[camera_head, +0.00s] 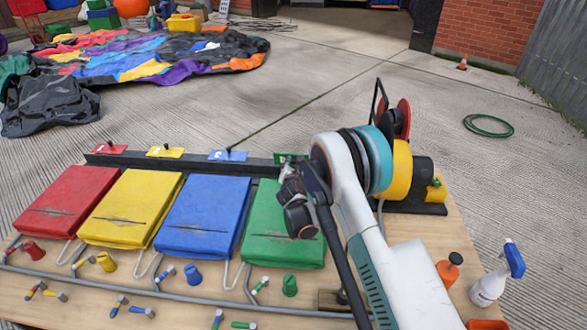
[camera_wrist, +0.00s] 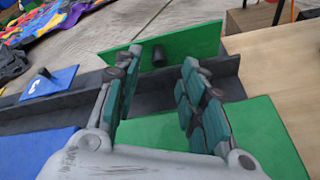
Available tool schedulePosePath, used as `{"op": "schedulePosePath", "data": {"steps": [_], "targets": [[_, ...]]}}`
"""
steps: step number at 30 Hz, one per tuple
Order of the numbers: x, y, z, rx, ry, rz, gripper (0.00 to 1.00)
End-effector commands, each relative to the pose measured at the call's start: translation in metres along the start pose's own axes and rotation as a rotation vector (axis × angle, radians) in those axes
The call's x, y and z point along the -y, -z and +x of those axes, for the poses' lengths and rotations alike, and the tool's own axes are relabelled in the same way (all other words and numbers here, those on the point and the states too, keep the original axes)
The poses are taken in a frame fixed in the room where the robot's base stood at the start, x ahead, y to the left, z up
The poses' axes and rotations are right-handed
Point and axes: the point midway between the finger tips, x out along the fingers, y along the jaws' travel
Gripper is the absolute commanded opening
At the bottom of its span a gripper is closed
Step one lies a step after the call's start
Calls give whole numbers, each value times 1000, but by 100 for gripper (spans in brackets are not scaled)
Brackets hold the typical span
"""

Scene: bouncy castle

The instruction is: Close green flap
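The green flap (camera_wrist: 185,50) stands raised at the dark rail, its face with a dark knob (camera_wrist: 159,56) turned toward the wrist camera. In the head view only a bit of the green flap (camera_head: 281,158) shows; my arm and gripper hide the rest. My gripper (camera_wrist: 158,68) is open and empty. Its two padded fingers point at the flap, and the knob appears between their tips. I cannot tell whether they touch the flap. In the head view my gripper (camera_head: 288,172) is above the rear part of the green pad (camera_head: 268,245).
Red (camera_head: 108,147), yellow (camera_head: 165,152) and blue (camera_head: 228,155) flaps line the dark rail (camera_head: 195,165) to the left. A yellow-and-black blower (camera_head: 403,168) stands right of my arm. Pegs and tubing lie along the front. A spray bottle (camera_head: 490,287) stands at right.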

Motion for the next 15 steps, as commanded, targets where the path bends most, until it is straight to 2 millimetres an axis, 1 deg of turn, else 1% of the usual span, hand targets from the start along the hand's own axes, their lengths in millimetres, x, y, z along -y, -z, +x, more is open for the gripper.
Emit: {"op": "schedulePosePath", "data": {"steps": [1, 6, 10, 15], "targets": [[1, 1, 9, 0, 0, 1, 38], [0, 1, 25, 0, 0, 1, 38], [0, 0, 30, 0, 0, 1, 38], [0, 0, 30, 0, 0, 1, 38]]}}
